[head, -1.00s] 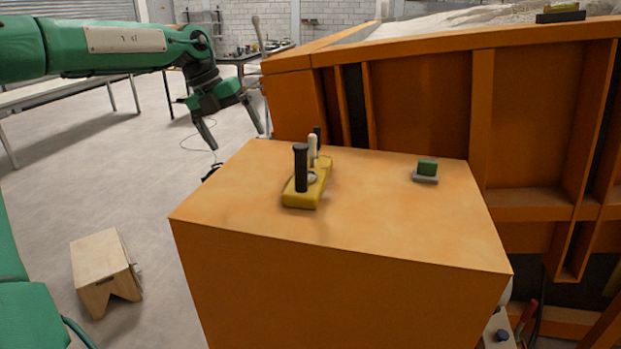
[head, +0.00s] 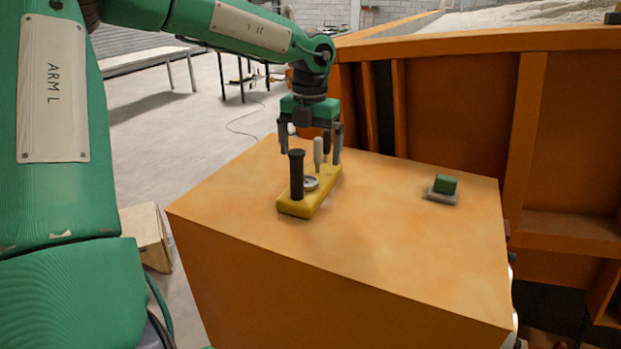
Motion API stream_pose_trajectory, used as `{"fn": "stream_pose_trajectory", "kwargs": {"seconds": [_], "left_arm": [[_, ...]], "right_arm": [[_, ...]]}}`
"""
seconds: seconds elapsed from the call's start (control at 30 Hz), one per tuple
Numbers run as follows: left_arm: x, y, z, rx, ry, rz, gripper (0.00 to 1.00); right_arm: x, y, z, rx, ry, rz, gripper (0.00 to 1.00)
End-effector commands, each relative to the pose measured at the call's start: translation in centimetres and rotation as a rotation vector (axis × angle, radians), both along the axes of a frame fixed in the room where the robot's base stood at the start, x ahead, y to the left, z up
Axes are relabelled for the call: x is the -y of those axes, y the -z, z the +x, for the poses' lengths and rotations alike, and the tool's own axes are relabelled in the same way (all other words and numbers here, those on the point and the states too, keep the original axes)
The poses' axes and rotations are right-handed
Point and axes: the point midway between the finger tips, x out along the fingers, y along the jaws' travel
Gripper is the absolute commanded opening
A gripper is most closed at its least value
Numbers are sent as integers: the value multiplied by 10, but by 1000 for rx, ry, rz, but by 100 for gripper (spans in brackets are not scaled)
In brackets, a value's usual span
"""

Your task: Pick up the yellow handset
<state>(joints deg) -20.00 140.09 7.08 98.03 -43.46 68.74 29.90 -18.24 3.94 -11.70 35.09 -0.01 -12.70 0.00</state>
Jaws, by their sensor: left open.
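The yellow handset (head: 301,207) lies on top of the orange box (head: 400,222). A tall black stick, a white lever and a round grey dial stand on its upper face, with another dark stick behind. My left gripper (head: 311,158) points down over the far end of the handset, with one finger on each side of it in the picture. It is open and holds nothing. I cannot tell whether the fingers touch the handset. My right gripper is out of view.
A green block on a grey base (head: 444,187) sits at the right of the box top. The orange sandbed wall (head: 455,100) rises behind. A wooden stool (head: 145,238) stands on the floor at left. The box top's front is clear.

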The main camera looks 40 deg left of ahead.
Motion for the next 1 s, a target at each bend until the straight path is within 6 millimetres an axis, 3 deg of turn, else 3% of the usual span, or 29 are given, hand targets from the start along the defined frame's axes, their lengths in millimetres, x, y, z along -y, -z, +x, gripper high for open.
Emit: {"fn": "stream_pose_trajectory", "kwargs": {"seconds": [0.13, 0.33, 0.43, 0.7, 1.0], "left_arm": [[0, 15, 0, -1, 0, 0, 98], [0, 25, -2, -4, -1, -1, 98], [-1, 36, -4, -5, 1, -1, 98], [-1, 67, -5, 0, -1, -2, 98], [-1, 71, -5, 1, 0, -2, 96]], "right_arm": [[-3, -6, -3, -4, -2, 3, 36], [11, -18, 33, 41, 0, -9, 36], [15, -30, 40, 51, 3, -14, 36], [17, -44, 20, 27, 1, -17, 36], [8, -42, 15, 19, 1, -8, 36]]}}
